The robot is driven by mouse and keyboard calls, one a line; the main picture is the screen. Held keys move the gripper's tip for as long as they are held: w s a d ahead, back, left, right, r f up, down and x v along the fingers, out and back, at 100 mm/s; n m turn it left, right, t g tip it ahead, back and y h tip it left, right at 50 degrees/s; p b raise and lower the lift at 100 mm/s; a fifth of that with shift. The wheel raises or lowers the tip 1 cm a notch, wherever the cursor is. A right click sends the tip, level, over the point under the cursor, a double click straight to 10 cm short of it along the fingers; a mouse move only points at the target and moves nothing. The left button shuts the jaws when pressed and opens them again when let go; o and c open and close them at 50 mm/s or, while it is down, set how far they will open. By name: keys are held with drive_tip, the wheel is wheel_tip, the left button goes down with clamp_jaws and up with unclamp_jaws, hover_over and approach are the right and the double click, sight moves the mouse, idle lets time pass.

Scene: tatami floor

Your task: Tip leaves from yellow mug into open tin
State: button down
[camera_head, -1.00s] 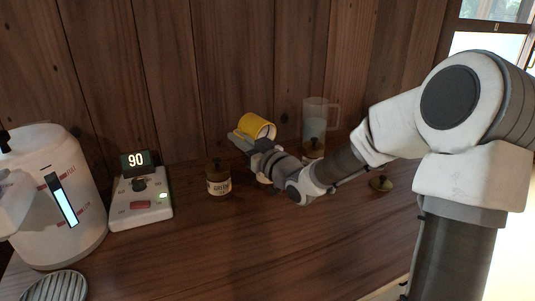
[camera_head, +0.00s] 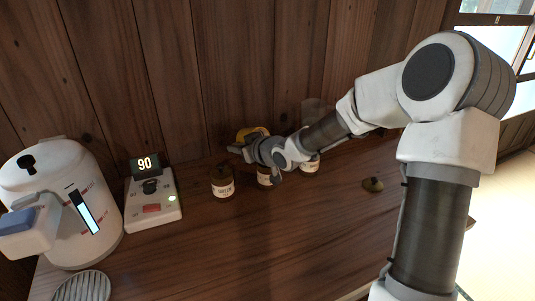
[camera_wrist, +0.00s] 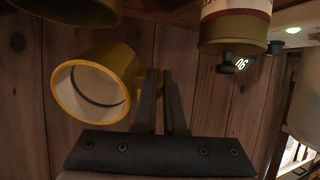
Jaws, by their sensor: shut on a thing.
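The yellow mug (camera_head: 252,131) is mostly hidden behind my gripper (camera_head: 240,150) in the head view. In the wrist view the mug (camera_wrist: 125,68) lies tilted, its pale inside showing with a dark curved line; I cannot make out leaves. My gripper (camera_wrist: 161,78) is shut on the mug's handle side. A middle tin (camera_head: 265,180) stands just below my gripper; its top is hidden, so I cannot tell if it is open.
A control box (camera_head: 152,205) and white kettle (camera_head: 65,195) stand left. The front counter (camera_head: 270,245) is clear.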

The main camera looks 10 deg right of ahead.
drive_tip(key=shift+w+a+f+g+h+p, duration=0.15)
drive_tip(key=shift+g+h+p, duration=0.35)
drive_tip(key=shift+p, duration=0.75)
drive_tip(key=shift+d+f+g+h+p, duration=0.15)
drive_tip(key=shift+g+p, duration=0.55)
drive_tip(key=shift+p, duration=0.6)
drive_tip(key=shift+w+a+f+g+h+p, duration=0.15)
drive_tip(key=shift+g+h+p, duration=0.35)
drive_tip(key=shift+p, duration=0.75)
drive_tip(key=g+p, duration=0.1)
drive_tip(key=p, duration=0.2)
drive_tip(key=shift+w+a+f+g+h, duration=0.15)
drive_tip(key=shift+f+g+h, duration=0.1)
drive_tip(key=shift+f+g, duration=0.15)
drive_tip(key=w+g+p, duration=0.1)
drive_tip(key=p, duration=0.1)
drive_tip(key=w+a+f+g+h+p, duration=0.1)
drive_tip(key=p, duration=0.1)
drive_tip(key=f+g+h+p, duration=0.1)
drive_tip(key=p, duration=0.1)
drive_tip(key=shift+w+a+g, duration=0.3)
drive_tip(key=shift+w+g, duration=0.1)
drive_tip(key=shift+w+a+f+g+h, duration=0.35)
drive_tip(key=shift+w+f+g+h, duration=0.35)
drive_tip(key=shift+g, duration=0.4)
drive_tip(key=shift+w+r, duration=0.1)
